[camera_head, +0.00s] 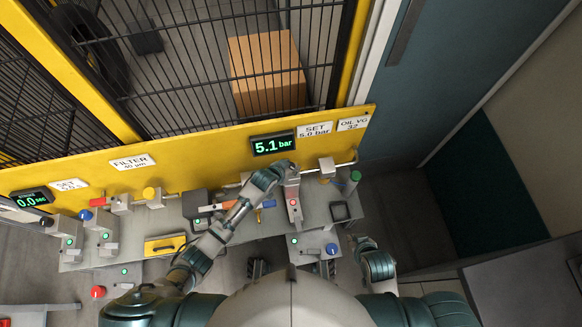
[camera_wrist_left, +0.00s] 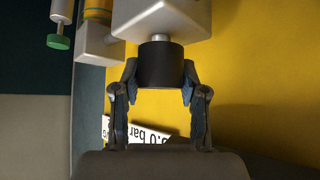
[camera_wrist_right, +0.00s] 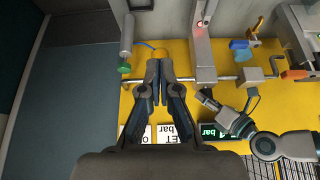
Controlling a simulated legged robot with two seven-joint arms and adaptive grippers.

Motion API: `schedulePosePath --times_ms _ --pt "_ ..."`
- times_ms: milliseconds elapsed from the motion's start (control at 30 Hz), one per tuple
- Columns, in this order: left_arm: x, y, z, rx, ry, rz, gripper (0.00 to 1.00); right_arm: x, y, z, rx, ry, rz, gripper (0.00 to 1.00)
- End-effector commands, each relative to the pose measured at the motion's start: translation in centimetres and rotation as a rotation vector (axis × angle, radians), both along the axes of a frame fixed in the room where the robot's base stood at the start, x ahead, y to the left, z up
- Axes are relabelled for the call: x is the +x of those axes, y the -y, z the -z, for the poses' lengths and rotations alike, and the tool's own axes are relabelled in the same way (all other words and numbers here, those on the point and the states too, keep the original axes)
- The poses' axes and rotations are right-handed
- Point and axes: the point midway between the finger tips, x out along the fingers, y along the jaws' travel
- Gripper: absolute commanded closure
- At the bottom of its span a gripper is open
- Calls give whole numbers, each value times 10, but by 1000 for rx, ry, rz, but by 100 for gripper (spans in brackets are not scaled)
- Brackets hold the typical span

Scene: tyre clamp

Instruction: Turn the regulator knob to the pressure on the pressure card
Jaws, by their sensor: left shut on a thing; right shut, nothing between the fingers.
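My left gripper (camera_head: 278,172) is shut on the black regulator knob (camera_wrist_left: 160,65), one finger on each side of it. The knob sits on a short metal stem under a pale regulator block (camera_wrist_left: 162,15). In the head view the gripper hides the knob. The pressure display (camera_head: 273,144) reads 5.1 bar in green. The pressure card (camera_head: 315,130) to its right looks like SET 5.0 bar; it shows partly in the left wrist view (camera_wrist_left: 150,133). My right gripper (camera_head: 364,243) is shut and empty, right of the bench; its fingertips show in the right wrist view (camera_wrist_right: 158,68).
A FILTER card (camera_head: 132,163) and an OIL VG 32 card (camera_head: 353,123) are on the yellow rail. A green knob (camera_head: 355,176) stands right of the regulator. A black cage (camera_head: 200,60) stands behind.

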Motion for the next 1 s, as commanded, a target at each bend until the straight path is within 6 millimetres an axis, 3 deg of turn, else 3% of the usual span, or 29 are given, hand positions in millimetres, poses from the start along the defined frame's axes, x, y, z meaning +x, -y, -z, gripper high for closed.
schedulePosePath --times_ms 100,233,600,633,733,1000 --pt "0 -1 -3 3 0 -47 92 -28 10 -1 -32 -134 9 100" --pt "0 -1 -1 2 -1 -78 92 -49 16 1 -53 -230 14 100" --pt "-1 -2 2 3 -2 -88 92 -57 18 3 -60 -267 17 100" --pt "-1 -2 2 3 -3 -87 55 -56 18 3 -60 -267 17 100" --pt "-1 -2 2 3 -3 -87 31 -56 18 4 -60 -268 16 100" --pt "-1 -1 1 1 -2 -86 31 -55 18 4 -60 -268 16 100"
